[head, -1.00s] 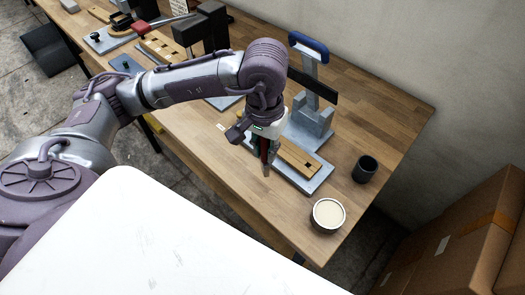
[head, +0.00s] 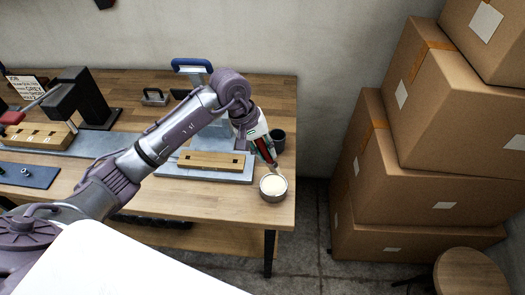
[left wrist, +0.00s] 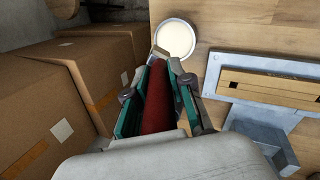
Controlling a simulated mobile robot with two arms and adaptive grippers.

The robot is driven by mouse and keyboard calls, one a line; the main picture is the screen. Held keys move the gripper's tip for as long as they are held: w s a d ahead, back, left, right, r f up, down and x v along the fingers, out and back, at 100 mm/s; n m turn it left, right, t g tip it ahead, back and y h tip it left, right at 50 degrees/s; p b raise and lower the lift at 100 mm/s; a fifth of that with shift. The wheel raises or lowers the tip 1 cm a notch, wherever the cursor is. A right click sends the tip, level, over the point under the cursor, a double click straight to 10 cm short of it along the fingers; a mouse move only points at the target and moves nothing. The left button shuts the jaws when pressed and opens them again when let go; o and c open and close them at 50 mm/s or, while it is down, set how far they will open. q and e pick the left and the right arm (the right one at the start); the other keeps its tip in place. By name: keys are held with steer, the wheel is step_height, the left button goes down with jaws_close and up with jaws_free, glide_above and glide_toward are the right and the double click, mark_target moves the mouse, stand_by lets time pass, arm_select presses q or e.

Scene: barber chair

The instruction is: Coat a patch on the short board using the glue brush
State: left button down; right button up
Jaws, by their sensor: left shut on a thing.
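My left gripper (head: 263,148) is shut on the red handle of the glue brush (left wrist: 157,98). The brush points down, its lower end close to the cream-filled glue pot (head: 273,188) at the table's right front corner. I cannot tell whether the bristles touch the glue. The pot also shows in the left wrist view (left wrist: 175,38), just beyond the fingers. A wooden board (head: 212,161) with dark square holes lies on a grey metal plate left of the gripper; it also shows in the left wrist view (left wrist: 270,88). My right gripper is not in view.
A dark cup (head: 278,142) stands behind the gripper. A blue-handled grey fixture (head: 192,68) stands behind the board. Another wooden block (head: 40,135) and a black stand (head: 88,98) are at left. Cardboard boxes (head: 420,185) are stacked right of the table, with a stool (head: 470,268) in front.

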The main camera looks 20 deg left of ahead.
mark_target(266, 162)
arm_select(q)
step_height(266, 162, down, 3)
steer(key=shift+w+f+b, duration=0.1)
steer(key=shift+b, duration=0.25)
steer(key=shift+f, duration=0.35)
steer(key=shift+f+b, duration=0.3)
steer(key=shift+f, duration=0.4)
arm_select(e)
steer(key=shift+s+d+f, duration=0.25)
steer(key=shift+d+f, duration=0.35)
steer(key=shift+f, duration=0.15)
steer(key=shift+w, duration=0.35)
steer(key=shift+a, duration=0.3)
arm_select(q)
steer(key=shift+f+b, duration=0.55)
steer(key=shift+b, duration=0.05)
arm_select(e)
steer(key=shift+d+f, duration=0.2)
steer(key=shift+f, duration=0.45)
arm_select(q)
steer(key=shift+s+f+b, duration=0.15)
steer(key=shift+s+b, duration=0.1)
steer(key=shift+b, duration=0.25)
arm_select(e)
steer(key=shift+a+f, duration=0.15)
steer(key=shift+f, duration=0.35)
